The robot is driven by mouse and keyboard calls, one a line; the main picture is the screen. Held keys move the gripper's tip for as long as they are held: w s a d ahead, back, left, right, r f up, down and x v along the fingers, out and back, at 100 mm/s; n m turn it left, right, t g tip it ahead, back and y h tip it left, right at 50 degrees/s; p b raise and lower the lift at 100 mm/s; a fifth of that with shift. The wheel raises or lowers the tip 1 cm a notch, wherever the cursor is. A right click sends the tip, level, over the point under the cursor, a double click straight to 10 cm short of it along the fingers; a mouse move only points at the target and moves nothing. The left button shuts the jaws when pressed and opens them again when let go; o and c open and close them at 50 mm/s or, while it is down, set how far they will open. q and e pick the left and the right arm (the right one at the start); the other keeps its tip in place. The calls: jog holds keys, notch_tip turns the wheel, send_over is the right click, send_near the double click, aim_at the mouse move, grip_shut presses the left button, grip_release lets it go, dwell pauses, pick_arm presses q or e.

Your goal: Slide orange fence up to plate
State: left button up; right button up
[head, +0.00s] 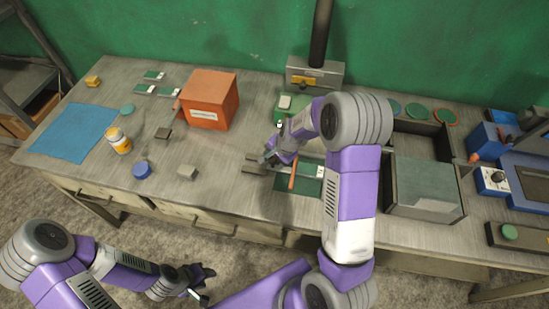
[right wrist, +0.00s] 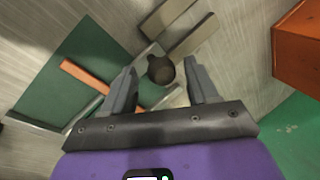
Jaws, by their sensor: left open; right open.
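The orange fence (head: 292,180) is a thin strip lying across a dark green plate (head: 291,193) near the table's front middle. In the right wrist view, the orange fence (right wrist: 84,76) and green plate (right wrist: 45,95) are left of the fingers. My right gripper (head: 268,158) is open and empty, just behind and left of the fence. In the right wrist view, a dark round knob (right wrist: 160,69) shows between the fingertips of my right gripper (right wrist: 160,70); I cannot tell its height relative to them. My left gripper (head: 203,281) is open and empty in front of the table.
Grey bars (right wrist: 190,35) lie beside the knob. An orange box (head: 209,100) stands left of my right gripper.

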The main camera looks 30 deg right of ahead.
jog(key=p+v, duration=0.1)
jog(key=v, duration=0.6)
jog(key=shift+s+r+p, duration=0.15)
jog(key=shift+r+p, duration=0.1)
jog(key=shift+p, duration=0.1)
